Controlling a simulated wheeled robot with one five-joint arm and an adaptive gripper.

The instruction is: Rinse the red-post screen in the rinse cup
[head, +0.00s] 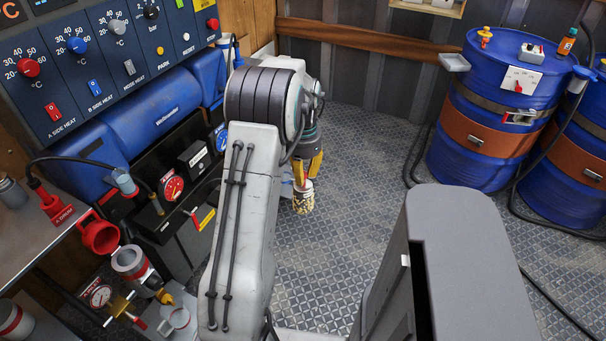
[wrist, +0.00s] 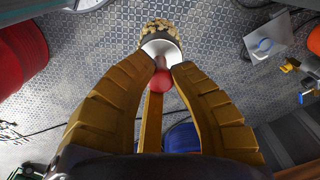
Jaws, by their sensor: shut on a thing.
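My gripper (head: 308,172) has yellow fingers and hangs over the floor in the middle of the head view. In the wrist view its fingers (wrist: 160,80) are closed around the red post (wrist: 160,79) of a screen. The screen (wrist: 158,32) points away from the fingertips and has tan, lumpy residue on its far end. It also shows below the fingers in the head view (head: 303,201), hanging clear of any surface. A pale cup with a handle (head: 176,320) is at the lower left, well apart from my gripper. I cannot tell for sure that it is the rinse cup.
A control panel (head: 122,60) and blue machine stand at the left. Below them are a red open cap (head: 99,236), a grey cylindrical housing (head: 131,262) and a gauge (head: 98,296). Blue drums (head: 484,130) stand at the right with hoses around them. The patterned floor between is open.

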